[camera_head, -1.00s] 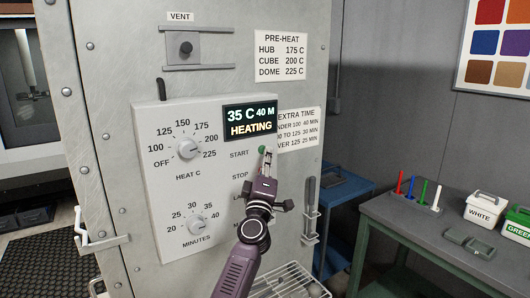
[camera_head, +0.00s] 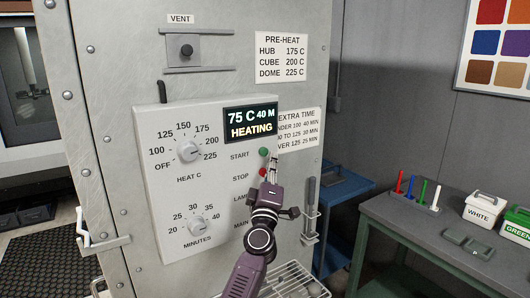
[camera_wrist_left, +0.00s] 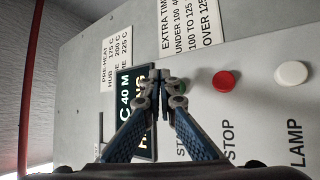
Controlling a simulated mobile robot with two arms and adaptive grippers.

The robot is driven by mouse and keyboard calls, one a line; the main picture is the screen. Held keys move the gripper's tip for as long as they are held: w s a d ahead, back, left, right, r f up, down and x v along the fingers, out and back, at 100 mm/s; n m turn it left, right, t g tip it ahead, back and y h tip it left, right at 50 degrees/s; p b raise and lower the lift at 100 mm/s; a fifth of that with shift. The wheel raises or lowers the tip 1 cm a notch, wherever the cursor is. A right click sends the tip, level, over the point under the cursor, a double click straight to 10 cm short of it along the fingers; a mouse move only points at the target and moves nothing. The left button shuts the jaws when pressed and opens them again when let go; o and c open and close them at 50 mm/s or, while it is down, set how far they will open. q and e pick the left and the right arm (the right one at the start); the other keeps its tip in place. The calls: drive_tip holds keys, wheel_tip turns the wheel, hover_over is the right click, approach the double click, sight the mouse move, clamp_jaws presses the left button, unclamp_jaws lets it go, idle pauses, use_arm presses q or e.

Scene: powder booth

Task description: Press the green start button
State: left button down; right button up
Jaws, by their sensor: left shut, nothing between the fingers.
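The green start button (camera_head: 263,152) is on the oven's control panel (camera_head: 215,250), beside the START label. In the left wrist view the green button (camera_wrist_left: 182,87) is mostly hidden behind my fingertips. My left gripper (camera_head: 271,160) is shut and empty, its tips just right of and below the green button in the head view; they look slightly apart from it. In the left wrist view the left gripper (camera_wrist_left: 161,84) has its fingertips together. The display (camera_head: 250,121) reads 75 C, 40 M, HEATING. My right gripper is not in view.
The red stop button (camera_head: 262,171) is just below the green one; a white lamp button (camera_wrist_left: 291,74) shows in the wrist view. Heat (camera_head: 188,150) and minutes (camera_head: 196,226) dials are on the left. A table (camera_head: 390,220) with paint tubs stands at right.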

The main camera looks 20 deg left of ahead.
use_arm(q)
drive_tip(key=s+d, duration=0.1)
drive_tip(key=s+d+p, duration=0.1)
drive_tip(key=d, duration=0.1)
drive_tip(key=shift+s+d+p, duration=0.15)
drive_tip(key=shift+s+p, duration=0.15)
idle(0.6)
